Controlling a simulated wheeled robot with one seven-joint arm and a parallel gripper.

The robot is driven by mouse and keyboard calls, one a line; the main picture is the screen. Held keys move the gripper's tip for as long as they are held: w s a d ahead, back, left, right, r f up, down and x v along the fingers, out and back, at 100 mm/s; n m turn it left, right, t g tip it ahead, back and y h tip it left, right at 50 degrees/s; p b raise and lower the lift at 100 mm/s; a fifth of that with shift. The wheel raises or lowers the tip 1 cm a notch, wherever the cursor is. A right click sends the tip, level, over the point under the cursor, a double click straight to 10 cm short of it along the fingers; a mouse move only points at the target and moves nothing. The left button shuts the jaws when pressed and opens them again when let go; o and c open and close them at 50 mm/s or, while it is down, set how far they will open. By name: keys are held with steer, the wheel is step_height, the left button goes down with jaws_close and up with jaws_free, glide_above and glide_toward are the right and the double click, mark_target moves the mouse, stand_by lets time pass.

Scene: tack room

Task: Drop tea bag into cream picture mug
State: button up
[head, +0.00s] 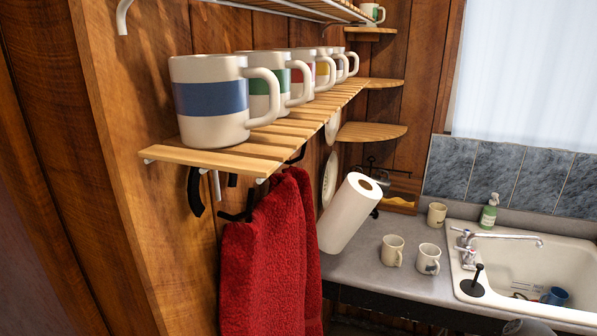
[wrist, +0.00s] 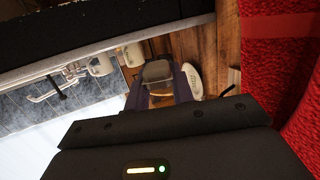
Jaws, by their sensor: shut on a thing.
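My gripper (wrist: 164,84) shows in the wrist view, its two dark fingers shut on a small greyish-brown piece, the tea bag (wrist: 158,72). My gripper cannot be made out in the head view. A cream mug with a dark picture (head: 428,259) stands upright on the grey counter, left of the sink. A second cream mug (head: 392,250) stands just left of it, and a third (head: 437,215) stands farther back. Two pale mugs (wrist: 102,63) (wrist: 132,55) show in the wrist view beyond and left of the fingers; I cannot tell which ones. The mugs' insides are hard to see.
A wooden shelf (head: 205,158) carries several striped mugs. A red towel (head: 268,262) hangs below it. A paper towel roll (head: 348,213) leans over the counter (head: 375,277). The sink (head: 545,268), tap (head: 500,238) and green soap bottle (head: 489,212) are at the right.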

steer(key=s+a+f, duration=0.4)
steer(key=a+f, duration=0.1)
steer(key=a, duration=0.2)
steer(key=shift+s+f, duration=0.15)
steer(key=shift+f, duration=0.1)
steer(key=shift+d, duration=0.1)
